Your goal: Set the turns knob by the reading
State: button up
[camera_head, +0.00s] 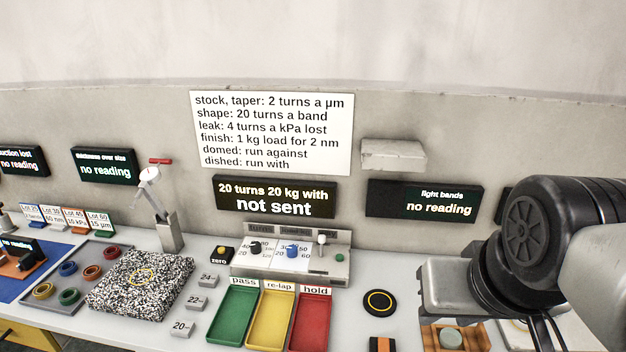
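A grey control panel (290,270) stands at the back of the bench. It carries a black knob (256,247) on the left and a blue knob (292,249) in the middle, each with a numbered scale. The display above the panel (274,197) reads "20 turns 20 kg with" and "not sent". The light bands display (425,202) reads "no reading". My arm fills the right side; its fingertips do not show.
The rule sheet (271,132) hangs on the wall, listing turns per reading. Green, yellow and red trays (232,315) stand in front of the panel. A speckled block (139,284) and a tray of coloured rings (97,250) lie left.

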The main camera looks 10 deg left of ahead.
aim_at(256, 248)
jog(key=i+j, duration=0.1)
jog(key=j, duration=0.45)
jog(key=i+j, duration=0.1)
jog(key=j, duration=0.5)
jog(key=i+j, duration=0.15)
jog(key=j, duration=0.4)
jog(key=i+j, duration=0.1)
jog(key=j, duration=0.5)
jog(key=l+z, duration=0.05)
